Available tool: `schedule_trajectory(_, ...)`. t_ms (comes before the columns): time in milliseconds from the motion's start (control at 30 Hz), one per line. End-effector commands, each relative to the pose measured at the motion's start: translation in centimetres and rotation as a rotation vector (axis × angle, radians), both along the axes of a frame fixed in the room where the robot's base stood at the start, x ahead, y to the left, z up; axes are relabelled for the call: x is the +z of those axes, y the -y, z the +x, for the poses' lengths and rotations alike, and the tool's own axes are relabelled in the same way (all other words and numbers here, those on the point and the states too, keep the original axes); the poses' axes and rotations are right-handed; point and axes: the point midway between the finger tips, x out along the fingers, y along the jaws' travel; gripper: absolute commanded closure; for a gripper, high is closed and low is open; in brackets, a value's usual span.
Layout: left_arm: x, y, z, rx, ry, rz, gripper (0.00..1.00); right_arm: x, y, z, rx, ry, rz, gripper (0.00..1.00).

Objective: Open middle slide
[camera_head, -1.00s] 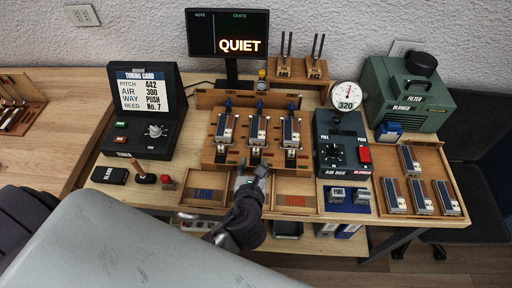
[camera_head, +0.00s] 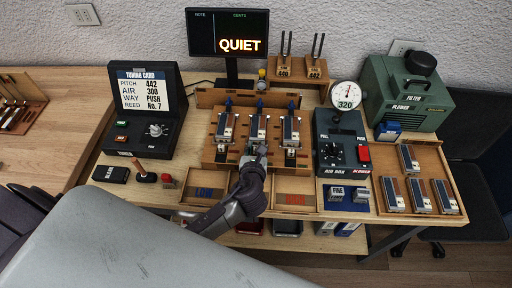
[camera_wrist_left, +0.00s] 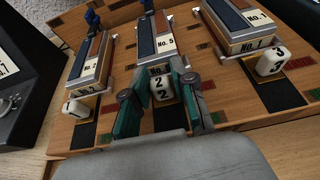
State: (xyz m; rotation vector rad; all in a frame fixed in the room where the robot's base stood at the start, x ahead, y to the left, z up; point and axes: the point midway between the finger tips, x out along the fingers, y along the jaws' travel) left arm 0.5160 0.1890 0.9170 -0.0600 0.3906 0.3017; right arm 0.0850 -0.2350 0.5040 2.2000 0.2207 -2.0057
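A wooden board (camera_head: 222,158) holds three reed units in a row. The middle unit (camera_head: 258,130) is marked No. 5 in the left wrist view (camera_wrist_left: 160,50). A white knob marked 2 (camera_wrist_left: 161,89) stands in front of it, on a dark strip. My left gripper (camera_head: 257,155) is at the board's front middle. Its green-padded fingers (camera_wrist_left: 155,88) are apart, one on each side of knob 2. Contact with the knob is not clear. The gripper and wrist hide this knob in the head view. My right gripper is not in view.
Knob 1 (camera_wrist_left: 75,108) and knob 3 (camera_wrist_left: 272,62) stand on either side. Low trays (camera_head: 294,194) lie in front of the board. The air box (camera_head: 342,145) is to the right, the tuning card case (camera_head: 145,115) to the left. The display (camera_head: 228,33) reads QUIET.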

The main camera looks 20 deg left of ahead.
Motion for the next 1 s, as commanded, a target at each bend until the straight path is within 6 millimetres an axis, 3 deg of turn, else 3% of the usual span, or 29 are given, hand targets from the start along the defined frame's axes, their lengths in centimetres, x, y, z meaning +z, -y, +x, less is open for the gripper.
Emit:
schedule_trajectory(33,0.0,0.0,0.0,0.0,0.0,0.0,0.88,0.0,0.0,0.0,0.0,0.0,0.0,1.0)
schedule_trajectory(100,0.0,0.0,0.0,0.0,0.0,0.0,0.99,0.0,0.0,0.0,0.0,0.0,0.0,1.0)
schedule_trajectory(133,0.0,0.0,0.0,0.0,0.0,0.0,1.0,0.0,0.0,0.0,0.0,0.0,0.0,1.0)
schedule_trajectory(433,0.0,0.0,-0.2,0.0,-0.001,0.0,1.0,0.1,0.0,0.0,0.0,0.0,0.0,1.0)
schedule_trajectory(700,0.2,1.1,-3.6,0.0,-0.002,0.0,1.0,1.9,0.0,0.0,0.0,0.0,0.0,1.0)
schedule_trajectory(1000,-0.1,1.2,-3.8,0.0,-0.001,0.0,1.0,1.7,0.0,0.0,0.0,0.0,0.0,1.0)
